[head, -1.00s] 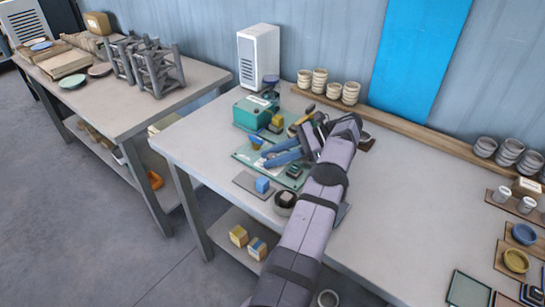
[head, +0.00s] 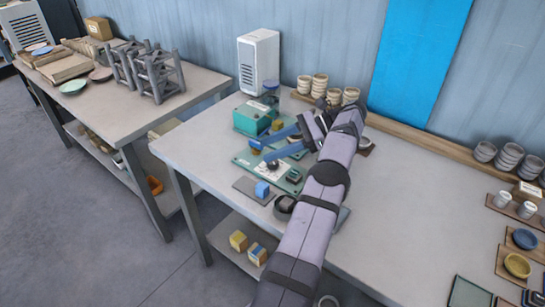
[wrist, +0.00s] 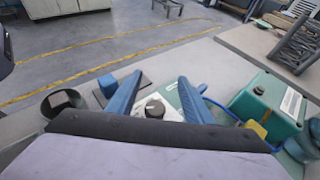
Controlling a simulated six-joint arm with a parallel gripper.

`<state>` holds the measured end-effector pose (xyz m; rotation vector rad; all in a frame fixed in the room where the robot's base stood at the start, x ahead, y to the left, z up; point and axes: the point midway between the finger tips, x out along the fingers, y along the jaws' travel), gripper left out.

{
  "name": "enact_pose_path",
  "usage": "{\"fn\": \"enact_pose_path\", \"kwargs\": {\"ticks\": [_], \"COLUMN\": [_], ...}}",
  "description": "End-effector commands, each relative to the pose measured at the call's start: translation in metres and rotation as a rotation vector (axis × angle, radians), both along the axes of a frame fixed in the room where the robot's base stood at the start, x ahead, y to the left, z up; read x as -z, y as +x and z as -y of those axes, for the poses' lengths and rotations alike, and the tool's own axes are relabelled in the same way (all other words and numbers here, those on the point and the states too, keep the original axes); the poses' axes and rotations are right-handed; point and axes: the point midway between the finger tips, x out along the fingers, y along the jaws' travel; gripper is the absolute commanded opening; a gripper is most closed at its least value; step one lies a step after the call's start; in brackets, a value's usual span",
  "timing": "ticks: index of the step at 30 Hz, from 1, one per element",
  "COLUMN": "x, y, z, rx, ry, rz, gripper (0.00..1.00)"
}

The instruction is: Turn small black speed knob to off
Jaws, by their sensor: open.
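The small black knob (head: 272,166) sits on a white dial plate on a green board (head: 243,160) on the workbench. In the wrist view the knob (wrist: 154,109) shows between my two blue fingers, with the white plate (wrist: 172,134) around its base. My gripper (head: 260,150) is open and empty, its fingers spread apart above the board; it also shows in the wrist view (wrist: 158,78). I cannot tell the gap between fingers and knob. The knob's pointer setting is too small to read.
A teal box (head: 252,118) stands behind the board, with a yellow block (wrist: 257,129) close by. A blue block (head: 262,189) on a grey pad and a dark round cup (head: 284,204) are in front.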

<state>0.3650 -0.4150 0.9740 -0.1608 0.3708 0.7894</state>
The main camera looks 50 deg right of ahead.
Motion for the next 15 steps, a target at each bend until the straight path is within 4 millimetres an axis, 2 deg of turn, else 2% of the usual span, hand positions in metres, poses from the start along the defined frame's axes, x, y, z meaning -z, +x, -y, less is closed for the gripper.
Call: {"fn": "enact_pose_path", "kwargs": {"ticks": [1, 4, 15], "x": [-0.015, -0.027, -0.044], "y": [0.000, 0.000, 0.000], "z": [0.000, 0.000, 0.000], "rx": [0.000, 0.000, 0.000], "ry": [0.002, 0.002, 0.003], "rz": [-0.001, -0.001, -0.002], "gripper": [0.47, 0.47, 0.47]}}
